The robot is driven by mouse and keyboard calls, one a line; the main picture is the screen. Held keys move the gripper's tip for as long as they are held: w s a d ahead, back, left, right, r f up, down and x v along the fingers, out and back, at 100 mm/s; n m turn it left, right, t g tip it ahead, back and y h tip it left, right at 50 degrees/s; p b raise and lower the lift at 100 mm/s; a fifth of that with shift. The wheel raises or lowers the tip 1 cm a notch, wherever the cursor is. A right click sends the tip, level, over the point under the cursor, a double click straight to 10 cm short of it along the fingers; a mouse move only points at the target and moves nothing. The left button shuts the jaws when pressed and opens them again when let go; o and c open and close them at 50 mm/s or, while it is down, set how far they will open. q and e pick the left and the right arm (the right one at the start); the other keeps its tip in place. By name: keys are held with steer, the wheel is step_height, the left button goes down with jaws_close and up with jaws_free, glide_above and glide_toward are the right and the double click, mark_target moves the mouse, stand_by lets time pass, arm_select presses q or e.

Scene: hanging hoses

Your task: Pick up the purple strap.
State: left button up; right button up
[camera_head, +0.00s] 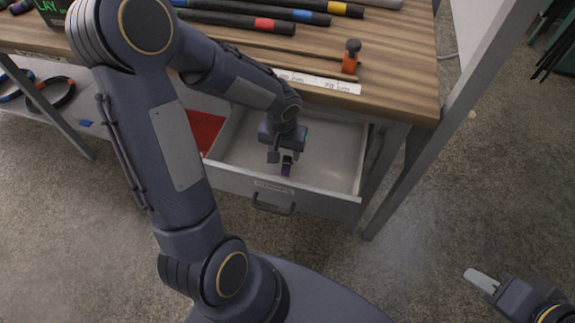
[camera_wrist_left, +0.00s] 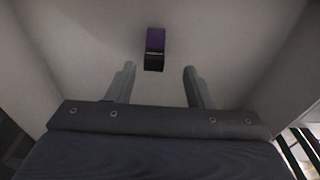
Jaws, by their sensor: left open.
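The purple strap (camera_wrist_left: 155,42) lies on the white floor of the open drawer, with a black lower end. It also shows in the head view (camera_head: 286,168), partly hidden by my left gripper. My left gripper (camera_head: 280,160) reaches down into the drawer. In the left wrist view its two fingers (camera_wrist_left: 159,80) are apart with nothing between them, and the strap is just beyond the tips, roughly centred. My right gripper (camera_head: 482,280) is at the lower right of the head view, away from the drawer; its finger gap is not clear.
The open drawer (camera_head: 335,195) has a front wall with a handle (camera_head: 273,206) and side walls close around my left gripper. The wooden workbench (camera_head: 395,75) above holds black hoses with coloured bands (camera_head: 240,22) and an orange-black tool (camera_head: 351,57). A grey post (camera_head: 450,110) stands to the right.

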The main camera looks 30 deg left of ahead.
mark_target(287, 158)
arm_select(q)
steer(key=f, duration=0.1)
steer(key=f+b, duration=0.1)
steer(key=f, duration=0.1)
steer(key=f+b, duration=0.1)
steer(key=f, duration=0.1)
steer(key=shift+w+d+f, duration=0.25)
steer(key=shift+w+d, duration=0.05)
steer(key=shift+w, duration=0.05)
jaws_close()
steer(key=shift+r, duration=0.2)
